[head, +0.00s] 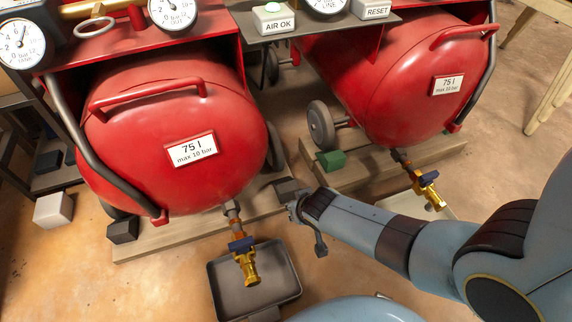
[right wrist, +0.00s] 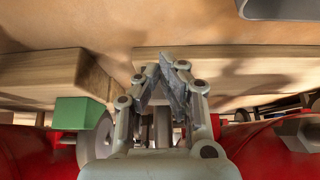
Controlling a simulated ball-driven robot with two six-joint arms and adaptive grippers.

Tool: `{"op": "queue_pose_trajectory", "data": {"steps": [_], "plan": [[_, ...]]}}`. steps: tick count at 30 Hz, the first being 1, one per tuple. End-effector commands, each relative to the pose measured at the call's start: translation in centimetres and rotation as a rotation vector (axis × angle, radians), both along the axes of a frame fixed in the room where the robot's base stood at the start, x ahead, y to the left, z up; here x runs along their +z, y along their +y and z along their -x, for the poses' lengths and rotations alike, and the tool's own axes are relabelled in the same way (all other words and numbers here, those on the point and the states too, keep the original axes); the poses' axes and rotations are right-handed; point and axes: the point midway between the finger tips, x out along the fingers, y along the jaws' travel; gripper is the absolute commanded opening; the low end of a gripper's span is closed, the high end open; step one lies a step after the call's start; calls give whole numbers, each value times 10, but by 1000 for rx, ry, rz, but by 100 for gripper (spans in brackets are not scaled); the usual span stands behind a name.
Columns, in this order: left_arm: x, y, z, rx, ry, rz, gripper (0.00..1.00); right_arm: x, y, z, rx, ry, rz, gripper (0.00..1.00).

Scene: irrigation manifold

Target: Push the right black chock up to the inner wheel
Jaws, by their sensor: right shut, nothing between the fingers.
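The right black chock (head: 287,186) is a small dark block at the right end of the left tank's wooden plank, in the head view. The inner wheel (head: 275,147) is the dark wheel behind it, at the left tank's right side; they look apart. My right gripper (head: 294,200) is beside the chock on its near side and partly overlaps it; I cannot tell whether they touch. In the right wrist view my right gripper (right wrist: 166,70) is shut, with its fingertips together and empty. I cannot make out the chock surely there. My left gripper is not in view.
A green chock (head: 330,160) lies by the right tank's wheel (head: 320,125). Another black chock (head: 122,230) is by the left tank's outer wheel. A dark tray (head: 225,290) stands under the brass valve (head: 245,260). Floor is bare between the planks.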

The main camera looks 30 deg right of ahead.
Motion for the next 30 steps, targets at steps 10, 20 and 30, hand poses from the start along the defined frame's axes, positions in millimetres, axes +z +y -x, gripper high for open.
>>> {"op": "queue_pose_trajectory", "data": {"steps": [10,20,30], "plan": [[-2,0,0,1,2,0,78,0,-3,-11,0,0,1,0],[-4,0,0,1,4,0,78,0,-5,-20,1,0,1,0],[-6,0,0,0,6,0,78,0,-7,-31,1,-1,1,0]]}}
